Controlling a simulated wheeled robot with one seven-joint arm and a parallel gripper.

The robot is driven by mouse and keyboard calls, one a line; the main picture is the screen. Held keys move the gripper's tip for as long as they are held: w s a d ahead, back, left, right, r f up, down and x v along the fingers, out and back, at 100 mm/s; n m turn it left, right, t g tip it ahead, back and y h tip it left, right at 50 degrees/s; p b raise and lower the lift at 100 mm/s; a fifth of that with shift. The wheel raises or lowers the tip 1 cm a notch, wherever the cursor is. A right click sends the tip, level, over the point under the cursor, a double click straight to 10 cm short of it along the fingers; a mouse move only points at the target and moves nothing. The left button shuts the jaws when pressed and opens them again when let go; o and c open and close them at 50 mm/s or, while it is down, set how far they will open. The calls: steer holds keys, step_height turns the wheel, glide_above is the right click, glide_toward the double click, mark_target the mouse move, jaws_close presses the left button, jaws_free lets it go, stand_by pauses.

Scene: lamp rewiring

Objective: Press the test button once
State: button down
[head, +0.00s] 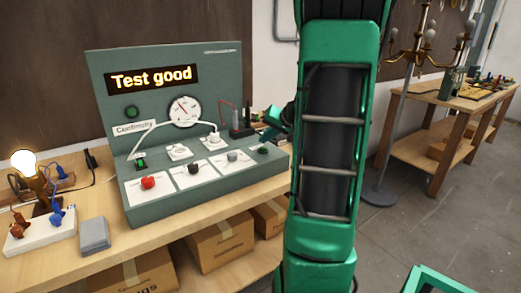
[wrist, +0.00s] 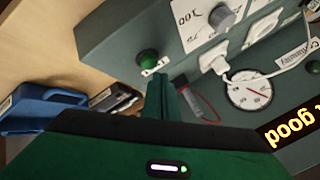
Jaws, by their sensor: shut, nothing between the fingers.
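The test unit (head: 100,75) is a grey-green console on the wooden bench, and its display (head: 152,79) reads "Test good". A dark green round button (head: 263,149), probably the test button, is at the right end of the sloped panel. It also shows in the wrist view (wrist: 147,57), with a small white label beside it that I cannot read. My gripper (wrist: 161,78) is shut and empty, its fingertips close to this button and label in the picture. I cannot tell whether they touch the panel. In the head view my arm hides the area right of the console.
The panel also carries a red knob (head: 148,182), a black knob (head: 194,167), a grey knob (head: 232,155) and a dial (head: 184,110). A white cable crosses it. A lit bulb (head: 23,160) stands at the left. Cardboard boxes (head: 222,242) sit under the bench.

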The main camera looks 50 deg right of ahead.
mark_target(266, 149)
steer(key=shift+r, duration=2.5)
steer(key=s+a+f+n+g, duration=0.1)
steer(key=s+a+f+g, duration=0.1)
steer(key=s+a, duration=0.3)
steer(key=s+a+f+n+g, duration=0.1)
steer(key=s+a+f+g, duration=0.1)
steer(key=a, duration=0.6)
steer(key=s+a+f+n+g, duration=0.1)
steer(key=s+a+f+g, duration=0.1)
steer(key=s+a, duration=0.4)
steer(key=s+a+f+n+g+y, duration=0.1)
steer(key=s+a+f+g, duration=0.2)
steer(key=s, duration=1)
steer(key=a, duration=0.2)
steer(key=shift+a, duration=0.4)
